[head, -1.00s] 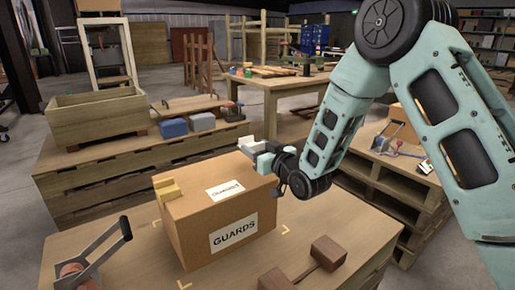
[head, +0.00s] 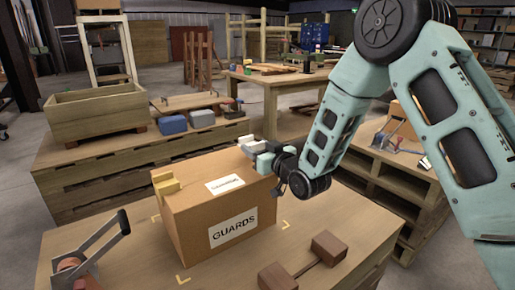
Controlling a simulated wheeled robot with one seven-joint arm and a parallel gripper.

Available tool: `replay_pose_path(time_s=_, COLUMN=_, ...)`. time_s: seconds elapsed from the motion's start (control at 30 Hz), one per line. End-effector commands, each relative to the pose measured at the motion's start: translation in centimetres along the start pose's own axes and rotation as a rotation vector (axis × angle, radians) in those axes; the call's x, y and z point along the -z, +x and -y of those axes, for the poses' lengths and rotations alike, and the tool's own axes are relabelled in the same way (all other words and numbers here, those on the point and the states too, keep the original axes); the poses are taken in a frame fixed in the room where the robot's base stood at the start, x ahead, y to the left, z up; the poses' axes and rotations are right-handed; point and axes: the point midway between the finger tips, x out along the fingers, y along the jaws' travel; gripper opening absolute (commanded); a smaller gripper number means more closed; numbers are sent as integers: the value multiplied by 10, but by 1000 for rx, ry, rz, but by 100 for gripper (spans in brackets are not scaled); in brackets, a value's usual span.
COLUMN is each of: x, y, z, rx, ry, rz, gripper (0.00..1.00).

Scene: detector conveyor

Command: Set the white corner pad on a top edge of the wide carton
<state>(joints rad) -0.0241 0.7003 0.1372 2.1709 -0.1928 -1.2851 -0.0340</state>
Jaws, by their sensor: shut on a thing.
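The wide carton (head: 210,213), brown and labelled GUARDS, stands upright on the wooden table. My gripper (head: 262,155) is at the carton's far right top edge, reaching in from the right. It is shut on the white corner pad (head: 247,141), which shows beyond the fingers, at the carton's back right corner. The fingers hide part of the pad. I cannot tell whether the pad touches the carton edge.
A dispenser with a black handle (head: 122,222) stands at the table's left, and a brown mallet-like thing (head: 328,247) lies at the right. Yellow corner marks (head: 183,279) surround the carton.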

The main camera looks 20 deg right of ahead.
Motion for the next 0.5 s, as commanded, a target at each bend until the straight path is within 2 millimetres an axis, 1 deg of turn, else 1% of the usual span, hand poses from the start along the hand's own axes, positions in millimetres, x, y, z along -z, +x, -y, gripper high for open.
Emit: replay_pose_path(time_s=0.5, x=-14, y=0, z=0, rx=0, ry=0, rz=-1, gripper=27)
